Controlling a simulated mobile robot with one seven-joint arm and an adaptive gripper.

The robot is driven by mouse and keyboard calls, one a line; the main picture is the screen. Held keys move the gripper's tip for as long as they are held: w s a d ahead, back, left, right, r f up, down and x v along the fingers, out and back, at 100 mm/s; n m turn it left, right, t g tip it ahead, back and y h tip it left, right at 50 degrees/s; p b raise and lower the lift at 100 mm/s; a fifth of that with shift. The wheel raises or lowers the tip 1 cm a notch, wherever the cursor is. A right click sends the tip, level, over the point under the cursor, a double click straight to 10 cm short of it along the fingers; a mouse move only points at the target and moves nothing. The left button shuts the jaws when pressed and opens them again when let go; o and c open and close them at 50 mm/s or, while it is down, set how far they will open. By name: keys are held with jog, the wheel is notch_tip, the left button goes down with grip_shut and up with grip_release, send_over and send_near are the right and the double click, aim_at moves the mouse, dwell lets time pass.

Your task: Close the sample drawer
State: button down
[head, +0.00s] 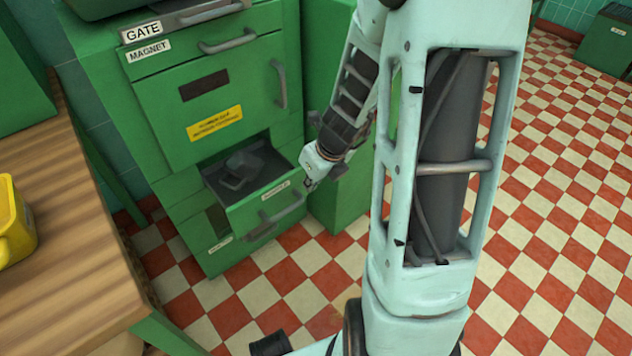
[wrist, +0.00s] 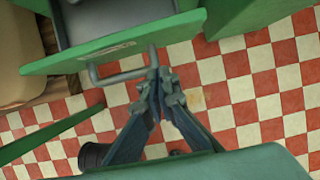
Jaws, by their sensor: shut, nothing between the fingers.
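The sample drawer (head: 270,203) is a green drawer low in a green cabinet, pulled partly out, with a grey container inside and a grey bar handle (head: 277,217) on its front. In the wrist view the drawer front (wrist: 110,45) crosses the top left, with its handle (wrist: 122,73) below it. My gripper (wrist: 158,75) is shut and empty, its fingertips at the right end of the handle; I cannot tell if they touch. In the head view my gripper (head: 310,185) is beside the drawer's right front corner, its fingers partly hidden.
The cabinet (head: 160,110) has a drawer labelled MAGNET above and a lower compartment below. A wooden table (head: 70,230) with a yellow container (head: 14,225) stands at left. A green cabinet (head: 345,195) stands right of the drawer. The checkered floor (head: 560,230) is open at right.

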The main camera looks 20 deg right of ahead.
aim_at(302, 172)
jog(key=shift+w+a+r, duration=0.15)
jog(key=shift+w+a, duration=0.15)
jog(key=shift+w, duration=0.6)
jog(key=shift+w+a+r, duration=0.1)
jog(key=shift+w+a, duration=0.15)
jog(key=shift+w, duration=0.65)
jog(key=shift+w, duration=0.1)
